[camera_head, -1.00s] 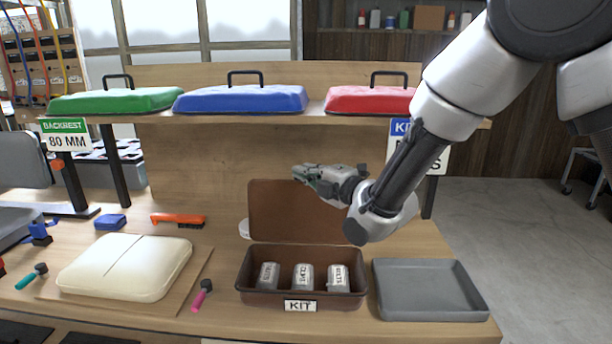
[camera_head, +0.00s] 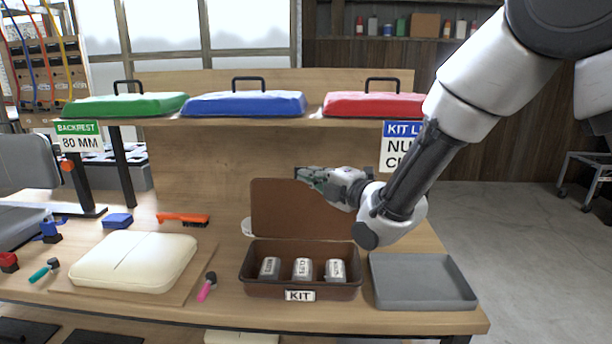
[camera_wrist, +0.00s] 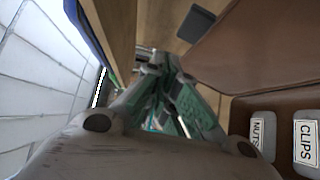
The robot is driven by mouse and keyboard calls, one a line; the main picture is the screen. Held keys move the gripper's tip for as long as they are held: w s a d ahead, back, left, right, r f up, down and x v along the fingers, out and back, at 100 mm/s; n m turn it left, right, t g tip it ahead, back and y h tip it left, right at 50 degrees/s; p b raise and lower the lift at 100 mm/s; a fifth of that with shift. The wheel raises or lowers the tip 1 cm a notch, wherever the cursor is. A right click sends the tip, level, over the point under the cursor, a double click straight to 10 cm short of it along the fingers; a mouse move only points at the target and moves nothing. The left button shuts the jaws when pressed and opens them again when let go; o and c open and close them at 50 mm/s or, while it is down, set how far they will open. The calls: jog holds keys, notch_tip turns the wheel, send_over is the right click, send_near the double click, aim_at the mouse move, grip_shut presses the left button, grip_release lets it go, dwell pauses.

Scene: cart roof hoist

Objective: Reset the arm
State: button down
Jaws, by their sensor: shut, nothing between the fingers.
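My gripper (camera_head: 306,176) is shut and empty. It hangs in the air above the brown kit box (camera_head: 263,290), in front of the box's raised lid (camera_head: 285,208), and points left. In the wrist view its green-padded fingers (camera_wrist: 158,78) are together, and the kit box (camera_wrist: 245,105) shows at the right. My arm comes in from the upper right in the head view. The box holds three labelled grey containers, among them one marked CLIPS (camera_wrist: 306,143) and one marked NUTS (camera_wrist: 262,133).
Green (camera_head: 125,106), blue (camera_head: 243,104) and red (camera_head: 372,105) lids stand on the shelf above. A grey tray (camera_head: 424,292) sits right of the kit box. A cream cushion (camera_head: 133,262), an orange brush (camera_head: 182,219) and a pink-handled tool (camera_head: 207,287) lie to the left.

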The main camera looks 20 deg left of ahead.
jog(key=v, duration=0.7)
jog(key=d+f+m+g+h, duration=0.2)
jog(key=d+f+m+h, duration=0.3)
jog(key=f, duration=0.6)
jog(key=s+d+f+m+g+h, duration=0.25)
jog(key=d+m+h, duration=0.25)
jog(key=d+m, duration=0.3)
jog(key=s+d+r+m+h, duration=0.1)
jog(key=s+d+r+m, duration=0.4)
jog(key=d, duration=0.7)
jog(key=s+d+r+m+h, duration=0.2)
jog(key=s+d+r+m, duration=0.3)
jog(key=d, duration=0.7)
jog(key=s+d+r+m+h, duration=0.2)
jog(key=s+d+r+m, duration=0.3)
jog(key=s+d, duration=0.4)
jog(key=d+m, duration=0.1)
jog(key=d, duration=0.3)
jog(key=shift+r+m, duration=0.25)
jog(key=shift+m, duration=0.05)
jog(key=shift+a+g, duration=0.1)
jog(key=shift+g, duration=0.15)
dwell(0.7)
